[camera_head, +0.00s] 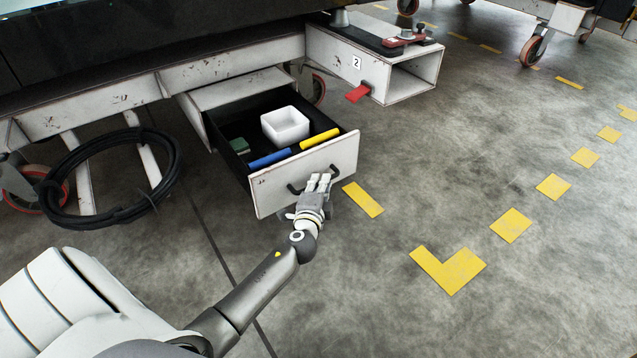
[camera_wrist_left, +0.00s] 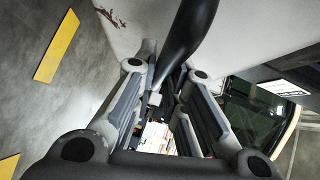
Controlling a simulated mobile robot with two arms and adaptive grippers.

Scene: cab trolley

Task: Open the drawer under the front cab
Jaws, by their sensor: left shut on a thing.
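The drawer (camera_head: 270,193) under the cab stands pulled out of its white housing (camera_head: 238,88) in the head view. Its white front has a dark bar handle (camera_head: 293,190). My left gripper (camera_head: 318,184) is at this handle, shut on it. In the left wrist view the dark handle (camera_wrist_left: 186,40) runs between the fingers of my left gripper (camera_wrist_left: 165,85). Inside the drawer lie a white square bin (camera_head: 285,125), a blue item (camera_head: 270,158), a yellow item (camera_head: 320,139) and a small green item (camera_head: 239,145). My right gripper is not in view.
A coiled black cable (camera_head: 110,212) hangs left of the drawer. A white box beam with a red tab (camera_head: 358,92) juts out at the upper right. Caster wheels (camera_head: 533,50) stand beyond. The floor right of the drawer is open, with yellow markings (camera_head: 511,225).

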